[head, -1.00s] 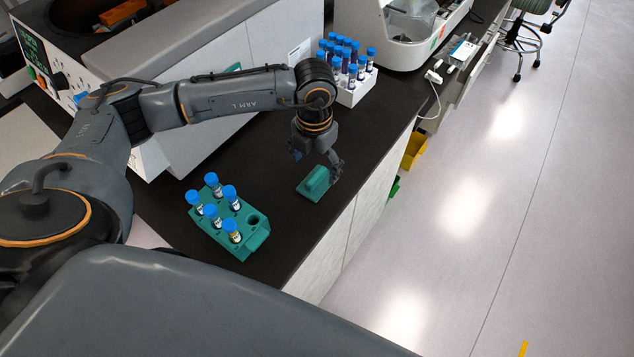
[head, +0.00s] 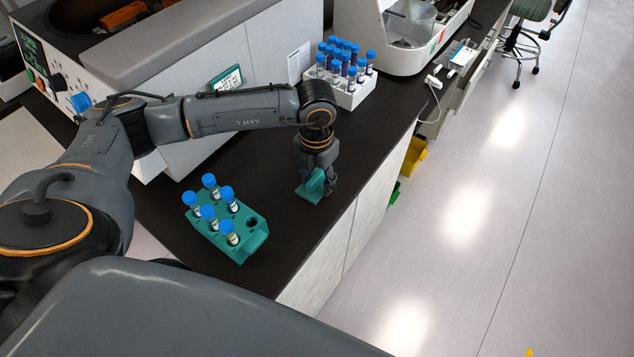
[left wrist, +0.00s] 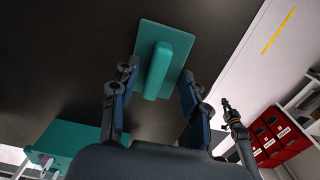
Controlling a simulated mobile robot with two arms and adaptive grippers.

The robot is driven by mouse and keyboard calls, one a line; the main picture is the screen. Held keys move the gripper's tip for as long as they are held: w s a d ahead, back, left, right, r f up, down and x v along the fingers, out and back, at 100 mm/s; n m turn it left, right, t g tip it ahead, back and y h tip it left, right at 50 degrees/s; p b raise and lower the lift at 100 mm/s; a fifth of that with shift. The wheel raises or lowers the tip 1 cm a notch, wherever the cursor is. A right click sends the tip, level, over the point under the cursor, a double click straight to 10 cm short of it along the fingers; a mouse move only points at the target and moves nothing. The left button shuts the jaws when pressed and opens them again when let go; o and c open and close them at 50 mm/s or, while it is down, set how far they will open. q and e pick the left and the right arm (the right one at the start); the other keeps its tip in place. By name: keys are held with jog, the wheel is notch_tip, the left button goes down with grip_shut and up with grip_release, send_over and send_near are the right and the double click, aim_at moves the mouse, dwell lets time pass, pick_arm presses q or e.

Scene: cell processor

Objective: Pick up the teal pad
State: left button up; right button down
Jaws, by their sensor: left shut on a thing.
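The teal pad (head: 311,188) is a flat plate with a raised bar-shaped grip, near the front edge of the dark bench. My left gripper (head: 317,178) is over it, pointing down, and shut on it. In the left wrist view the pad (left wrist: 174,83) lies between the two fingers of my left gripper (left wrist: 160,90), its plate past the fingertips. I cannot tell whether the pad touches the bench. What looks like my right gripper (left wrist: 229,108) shows small in the left wrist view, too small to judge its jaws.
A teal rack (head: 247,245) with several blue-capped tubes stands to the left of the pad. A white rack (head: 352,98) of blue-capped tubes stands behind. A large grey-white machine (head: 262,48) borders the bench's back. Bare dark bench (head: 285,245) lies in front.

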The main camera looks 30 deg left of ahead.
aim_at(315, 179)
pick_arm(q)
jog(key=shift+s+a+f, duration=0.15)
jog(key=shift+s+f, duration=0.05)
jog(key=shift+f, duration=0.15)
jog(key=shift+r, duration=0.4)
jog(key=shift+c, duration=0.6)
notch_tip(315, 179, up, 9)
jog(key=p, duration=0.5)
jog(key=shift+w, duration=0.15)
grip_shut()
jog(key=shift+r, duration=0.25)
jog(key=shift+w, duration=0.1)
jog(key=shift+a, duration=0.1)
